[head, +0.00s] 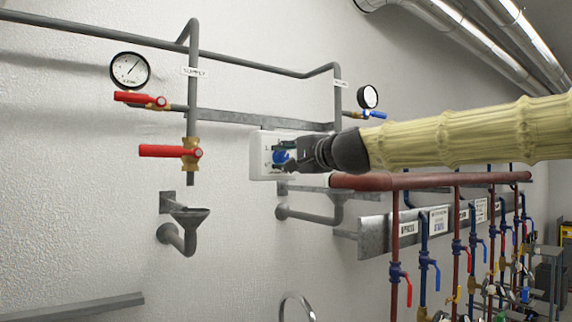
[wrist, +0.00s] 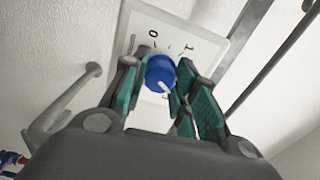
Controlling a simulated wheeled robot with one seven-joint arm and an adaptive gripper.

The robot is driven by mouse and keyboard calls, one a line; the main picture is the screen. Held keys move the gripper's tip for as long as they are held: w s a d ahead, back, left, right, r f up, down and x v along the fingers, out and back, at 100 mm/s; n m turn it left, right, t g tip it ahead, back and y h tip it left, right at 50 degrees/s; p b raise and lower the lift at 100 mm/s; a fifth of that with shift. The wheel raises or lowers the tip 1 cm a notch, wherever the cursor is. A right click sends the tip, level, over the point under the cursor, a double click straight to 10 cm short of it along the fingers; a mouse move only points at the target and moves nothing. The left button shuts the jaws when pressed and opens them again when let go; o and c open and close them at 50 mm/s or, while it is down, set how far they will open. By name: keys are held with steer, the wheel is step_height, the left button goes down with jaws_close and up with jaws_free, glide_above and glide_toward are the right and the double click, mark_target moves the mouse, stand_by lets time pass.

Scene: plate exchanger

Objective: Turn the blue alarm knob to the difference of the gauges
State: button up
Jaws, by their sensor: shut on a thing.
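The blue alarm knob (head: 279,156) sits on a white panel (head: 258,165) on the wall. My gripper (head: 287,157) reaches in from the right and is shut on it. In the wrist view the knob (wrist: 160,72) is between my teal-padded fingers, its white pointer mark toward the lower edge of the cap. The figures 0 and 1 show on the panel (wrist: 180,42); the lower scale is hidden by my fingers. The supply gauge (head: 129,69), white-faced, has its needle pointing up and right. The second gauge (head: 368,97) is seen at a steep angle; its reading is too small to tell.
Red-handled valves (head: 165,151) and grey pipes are left of the panel. A drain funnel (head: 190,214) is below. A red pipe (head: 430,180) runs just below my arm, with several valves beneath it. The wall between funnel and panel is clear.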

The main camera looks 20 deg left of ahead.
steer(key=n+b, duration=0.2)
steer(key=n, duration=0.2)
steer(key=shift+f+n+b, duration=0.15)
steer(key=shift+n+b, duration=0.15)
steer(key=shift+b, duration=0.05)
steer(key=n+b, duration=0.2)
steer(key=n, duration=0.2)
steer(key=shift+f+n+b, duration=0.1)
steer(key=shift+n+b, duration=0.2)
steer(key=n+b, duration=0.1)
steer(key=n, duration=0.3)
steer(key=shift+b, duration=0.3)
steer(key=shift+n+b, duration=0.3)
steer(key=shift+n, duration=2)
steer(key=o, duration=1)
steer(key=shift+w, duration=0.1)
steer(key=shift+d, duration=0.1)
steer(key=v, duration=1.2)
